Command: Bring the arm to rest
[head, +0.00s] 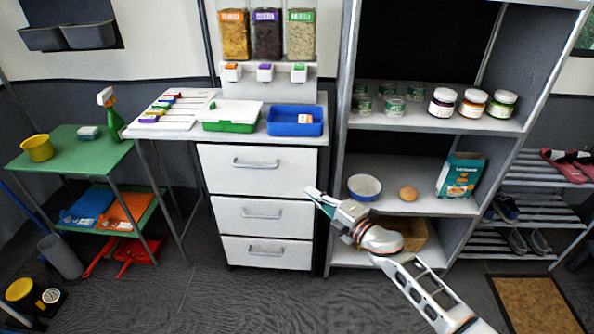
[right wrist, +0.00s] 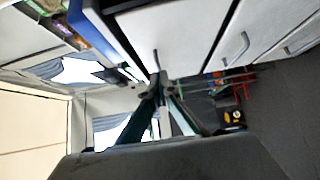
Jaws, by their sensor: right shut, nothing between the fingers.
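My right gripper (head: 318,196) is in the middle of the head view, on an arm coming in from the lower right. It is shut and empty. My left gripper is not in view.
The shelf unit (head: 334,150) holds a bowl (head: 364,187), a brown round item (head: 408,194), a teal box (head: 460,176) and several jars. A blue tray (head: 295,121) sits on the counter. A green table (head: 70,150) stands left. The floor (head: 215,300) in front is clear.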

